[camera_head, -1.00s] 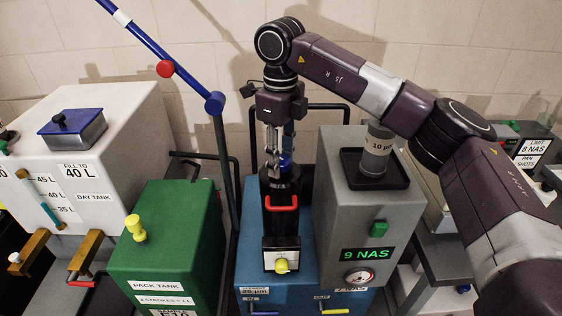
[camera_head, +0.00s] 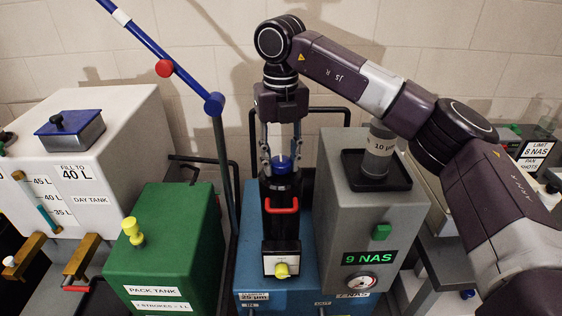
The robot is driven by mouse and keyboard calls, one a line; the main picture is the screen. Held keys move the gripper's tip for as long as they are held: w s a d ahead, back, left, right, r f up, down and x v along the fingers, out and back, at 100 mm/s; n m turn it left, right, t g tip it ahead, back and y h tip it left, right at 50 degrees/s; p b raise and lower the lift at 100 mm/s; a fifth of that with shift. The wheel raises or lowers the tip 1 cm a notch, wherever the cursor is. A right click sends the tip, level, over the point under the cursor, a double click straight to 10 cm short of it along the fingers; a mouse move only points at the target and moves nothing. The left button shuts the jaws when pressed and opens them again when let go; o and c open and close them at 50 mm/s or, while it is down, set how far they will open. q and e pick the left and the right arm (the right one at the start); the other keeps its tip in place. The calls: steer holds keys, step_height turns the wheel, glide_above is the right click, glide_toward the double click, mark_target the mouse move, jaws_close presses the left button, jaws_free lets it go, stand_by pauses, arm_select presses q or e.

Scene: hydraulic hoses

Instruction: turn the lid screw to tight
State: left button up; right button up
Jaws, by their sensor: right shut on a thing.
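The blue lid screw (camera_head: 283,164) sits on top of the black filter housing (camera_head: 281,222), which has a red handle (camera_head: 281,207) on its front. My right gripper (camera_head: 281,158) points straight down from above, one finger on each side of the lid screw, and is shut on it. A small pale mark shows on the screw's top. How tight the screw sits cannot be told. My left gripper is not in view.
A grey unit (camera_head: 361,215) reading 9 NAS stands close to the right, with a 10 µm element (camera_head: 379,150) on its black tray. The green pack tank (camera_head: 165,248) and a blue pump lever (camera_head: 165,60) are to the left. The white day tank (camera_head: 85,170) is farther left.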

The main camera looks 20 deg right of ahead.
mark_target(281, 160)
steer(key=shift+w+r+m, duration=0.1)
steer(key=shift+r+m, duration=0.05)
steer(key=shift+m, duration=0.15)
steer(key=o, duration=1.2)
steer(key=shift+c, duration=0.2)
step_height(281, 160, up, 12)
